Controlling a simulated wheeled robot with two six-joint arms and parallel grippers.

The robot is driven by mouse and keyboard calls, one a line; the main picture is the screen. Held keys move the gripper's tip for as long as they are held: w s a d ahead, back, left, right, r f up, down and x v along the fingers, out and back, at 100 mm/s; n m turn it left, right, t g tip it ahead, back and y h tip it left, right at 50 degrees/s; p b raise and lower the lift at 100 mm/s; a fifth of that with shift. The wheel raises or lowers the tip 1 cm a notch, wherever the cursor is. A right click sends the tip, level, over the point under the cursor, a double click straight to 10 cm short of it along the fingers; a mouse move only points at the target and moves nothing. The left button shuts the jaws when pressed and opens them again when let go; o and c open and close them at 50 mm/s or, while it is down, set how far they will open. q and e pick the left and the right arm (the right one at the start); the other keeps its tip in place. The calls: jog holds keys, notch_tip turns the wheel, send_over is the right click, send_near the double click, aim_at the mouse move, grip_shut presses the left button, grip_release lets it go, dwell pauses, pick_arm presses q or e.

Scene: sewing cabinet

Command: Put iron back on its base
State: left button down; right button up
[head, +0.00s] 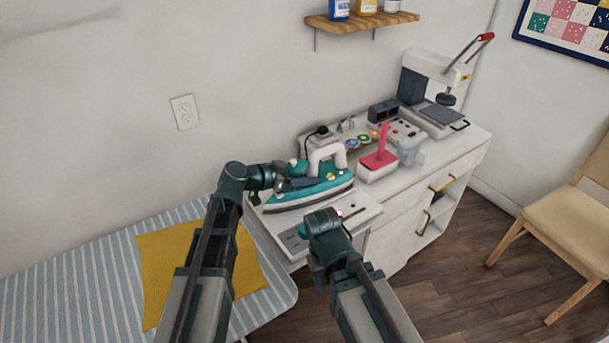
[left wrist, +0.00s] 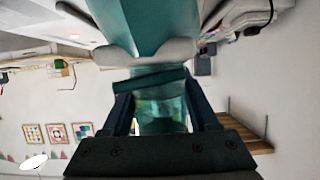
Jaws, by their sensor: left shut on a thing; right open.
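The teal iron (head: 305,196) with a white handle is in the middle of the head view, at the near left end of the white cabinet. My left gripper (head: 292,183) is shut on the iron's teal body at its left end. In the left wrist view the fingers lie either side of a teal part (left wrist: 160,112). A flat white slab (head: 368,212) with a grey panel, seemingly the iron's base, lies under and in front of the iron. I cannot tell whether they touch. My right gripper (head: 322,222) is open and empty, in front of the slab and partly hiding it.
A pink and white box (head: 378,168) and a clear jar (head: 408,152) stand right of the iron. A heat press (head: 432,95) stands at the cabinet's far end. A striped ironing board (head: 85,275) with yellow cloth (head: 160,265) is at the left.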

pick_arm(q)
jog(key=shift+f, duration=0.1)
jog(key=shift+c, duration=0.4)
grip_release()
jog(key=p+v, duration=0.5)
jog(key=v, duration=0.8)
jog(key=shift+s, duration=0.1)
jog(key=shift+s+a, duration=0.2)
jog(key=shift+a, duration=0.1)
jog(key=shift+r, duration=0.2)
